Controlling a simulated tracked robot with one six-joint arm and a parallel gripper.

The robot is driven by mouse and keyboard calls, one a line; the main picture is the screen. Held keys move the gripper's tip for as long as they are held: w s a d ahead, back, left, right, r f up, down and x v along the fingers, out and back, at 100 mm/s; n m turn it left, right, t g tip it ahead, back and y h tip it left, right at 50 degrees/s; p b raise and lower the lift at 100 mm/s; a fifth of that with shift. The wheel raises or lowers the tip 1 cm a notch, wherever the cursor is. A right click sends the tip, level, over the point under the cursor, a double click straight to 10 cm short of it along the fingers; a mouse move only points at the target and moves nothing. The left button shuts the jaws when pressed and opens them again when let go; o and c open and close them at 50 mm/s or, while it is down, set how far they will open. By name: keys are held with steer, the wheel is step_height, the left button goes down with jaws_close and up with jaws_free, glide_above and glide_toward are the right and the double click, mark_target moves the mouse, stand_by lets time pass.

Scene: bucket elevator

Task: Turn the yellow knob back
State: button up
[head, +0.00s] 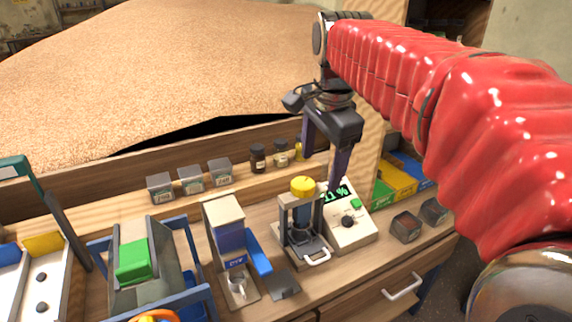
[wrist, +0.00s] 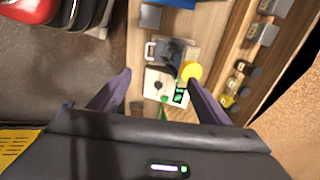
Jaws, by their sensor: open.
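The yellow knob (head: 303,187) sits on top of a small device (head: 287,243) with dark posts and a light handle at its front, standing on the wooden bench. In the wrist view the knob (wrist: 193,71) shows beside the tip of the right finger, outside the gap between the fingers. My gripper (head: 321,172) is open and empty, with its fingers pointing down above the device and the display unit next to it. The gripper also shows in the wrist view (wrist: 157,78). I cannot tell how far the fingertips are above the knob.
A white meter (head: 345,236) with a green display and black dial stands right of the device. A blue-and-white dispenser (head: 226,235) stands left. Small jars (head: 280,153) line the ledge behind. Dark sample boxes (head: 406,226) stand at the right. Grain fills the area behind.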

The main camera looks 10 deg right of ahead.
steer(key=w+m+g, duration=0.1)
steer(key=w+m, duration=0.5)
steer(key=w, duration=0.3)
steer(key=m+g, duration=0.2)
steer(key=m, duration=0.5)
glide_above(302, 183)
steer(key=shift+w+f, duration=0.1)
steer(key=shift+f, duration=1)
steer(key=shift+f, duration=0.1)
steer(key=shift+f, duration=6.8)
steer(key=shift+c, duration=0.4)
